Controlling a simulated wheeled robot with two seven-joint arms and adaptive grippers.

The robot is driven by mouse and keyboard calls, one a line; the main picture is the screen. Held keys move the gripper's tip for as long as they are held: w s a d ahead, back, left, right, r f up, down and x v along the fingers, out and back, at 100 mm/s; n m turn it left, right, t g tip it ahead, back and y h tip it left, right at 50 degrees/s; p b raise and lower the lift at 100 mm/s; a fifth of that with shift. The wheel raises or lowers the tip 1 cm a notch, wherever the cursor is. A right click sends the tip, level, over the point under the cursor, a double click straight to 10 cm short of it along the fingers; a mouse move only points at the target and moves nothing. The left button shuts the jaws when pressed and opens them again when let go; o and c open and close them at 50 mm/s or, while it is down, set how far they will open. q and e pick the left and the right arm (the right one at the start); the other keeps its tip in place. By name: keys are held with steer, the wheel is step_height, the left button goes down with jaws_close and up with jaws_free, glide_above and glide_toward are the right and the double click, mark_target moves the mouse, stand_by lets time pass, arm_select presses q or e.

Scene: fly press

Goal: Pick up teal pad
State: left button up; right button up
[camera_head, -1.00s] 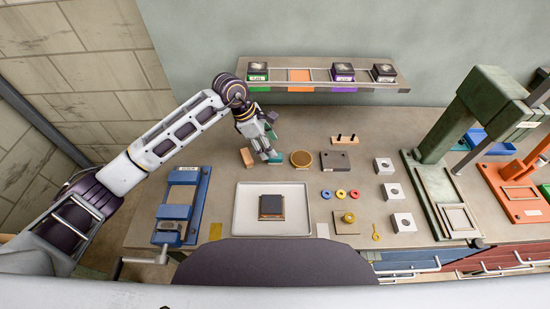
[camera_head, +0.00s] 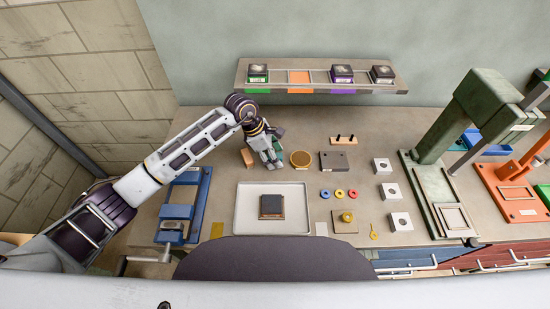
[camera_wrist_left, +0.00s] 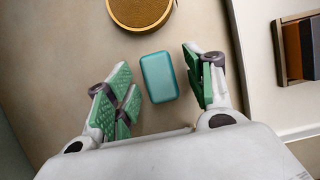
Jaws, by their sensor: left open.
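The teal pad (camera_wrist_left: 159,77) lies flat on the bench in the left wrist view, a small rounded rectangle. My left gripper (camera_wrist_left: 163,92) is open, with green-padded fingers on either side of the pad and visible gaps to it. The pad is not gripped; the height of the fingers above the bench is hard to tell. In the head view my left gripper (camera_head: 274,160) points down at the bench, and there the pad cannot be told apart from the green finger pads. My right gripper is not in view.
A round brown disc (camera_head: 301,159) lies close beside the pad. A wooden block (camera_head: 248,158) stands left of the gripper. A white tray (camera_head: 243,222) with a dark square piece (camera_head: 271,206) is nearer me. A dark plate (camera_head: 334,162) lies to the right.

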arm_select(q)
steer(key=shift+c, duration=0.6)
steer(key=c, duration=1)
steer(key=shift+o, duration=0.2)
steer(key=shift+r, duration=0.1)
steer(key=shift+r, duration=0.8)
step_height(320, 180, up, 8)
steer(key=b, duration=0.2)
steer(key=shift+r, duration=0.1)
